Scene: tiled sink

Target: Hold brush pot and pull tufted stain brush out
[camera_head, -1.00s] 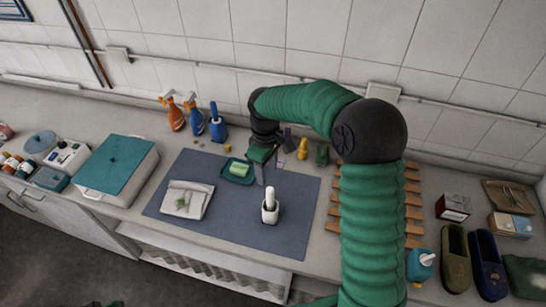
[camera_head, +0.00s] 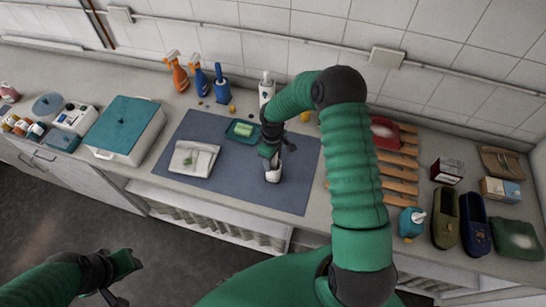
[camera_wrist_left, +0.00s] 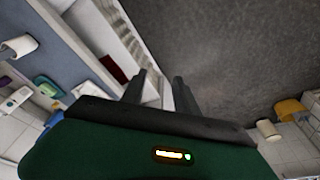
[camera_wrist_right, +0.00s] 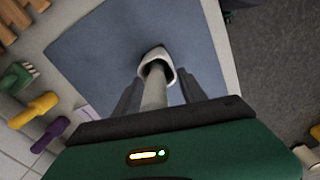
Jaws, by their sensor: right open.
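The white brush pot (camera_head: 272,174) stands on the blue-grey mat, right of the middle, partly hidden by my right gripper (camera_head: 270,150) in the head view. In the right wrist view the pot (camera_wrist_right: 170,66) has a wide opening, and the pale handle of the stain brush (camera_wrist_right: 154,94) rises out of it. My right gripper (camera_wrist_right: 157,90) is open, with its fingers on either side of the handle. The brush's tufts are hidden. My left gripper (camera_head: 122,275) is low at the left, over the floor, away from the pot. Its fingers (camera_wrist_left: 158,85) are apart and empty.
The mat (camera_head: 225,135) also bears a folded cloth (camera_head: 193,158) and a green tray (camera_head: 241,130). A white bottle (camera_head: 266,86) and spray bottles stand behind. A teal-lidded box (camera_head: 125,128) is at left; wooden slats (camera_head: 398,172) and slippers (camera_head: 475,222) are at right.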

